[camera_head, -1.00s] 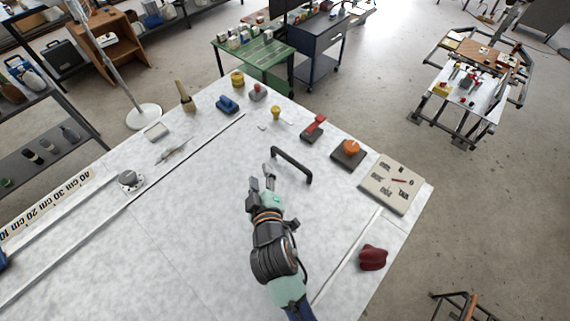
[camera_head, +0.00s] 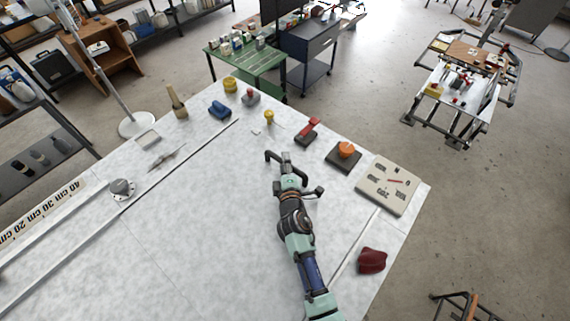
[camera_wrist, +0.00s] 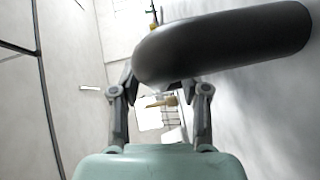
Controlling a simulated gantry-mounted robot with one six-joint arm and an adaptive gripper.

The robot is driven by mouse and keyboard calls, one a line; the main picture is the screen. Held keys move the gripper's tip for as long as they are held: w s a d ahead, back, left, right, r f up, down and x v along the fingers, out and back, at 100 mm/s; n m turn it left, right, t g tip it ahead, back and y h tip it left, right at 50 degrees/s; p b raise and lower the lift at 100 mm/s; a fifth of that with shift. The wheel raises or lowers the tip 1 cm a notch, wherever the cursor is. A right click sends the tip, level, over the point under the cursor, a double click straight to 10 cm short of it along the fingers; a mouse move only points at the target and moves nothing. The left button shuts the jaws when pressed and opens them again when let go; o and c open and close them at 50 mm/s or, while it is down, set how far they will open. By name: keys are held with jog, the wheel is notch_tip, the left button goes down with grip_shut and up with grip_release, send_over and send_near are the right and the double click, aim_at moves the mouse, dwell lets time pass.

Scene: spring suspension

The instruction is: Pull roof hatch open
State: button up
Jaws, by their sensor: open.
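A black bar handle (camera_head: 270,156) stands on the white tabletop, with its left end showing in the head view and the rest partly hidden by my gripper. In the wrist view the dark rounded bar (camera_wrist: 225,45) crosses the upper part of the picture, very close. My gripper (camera_head: 288,168) is at the handle. Its two fingers (camera_wrist: 160,88) are apart in the wrist view, and the bar covers their tips. I cannot tell whether they touch it. No hatch outline is clear around the handle.
Right of the handle are a red lever (camera_head: 307,131), an orange knob on a dark base (camera_head: 346,152) and a dial panel (camera_head: 388,184). A dark red object (camera_head: 372,261) lies near the right edge. The tabletop left of my arm is mostly clear.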

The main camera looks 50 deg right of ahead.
grip_shut()
jog(key=shift+w, duration=0.1)
dwell(0.4)
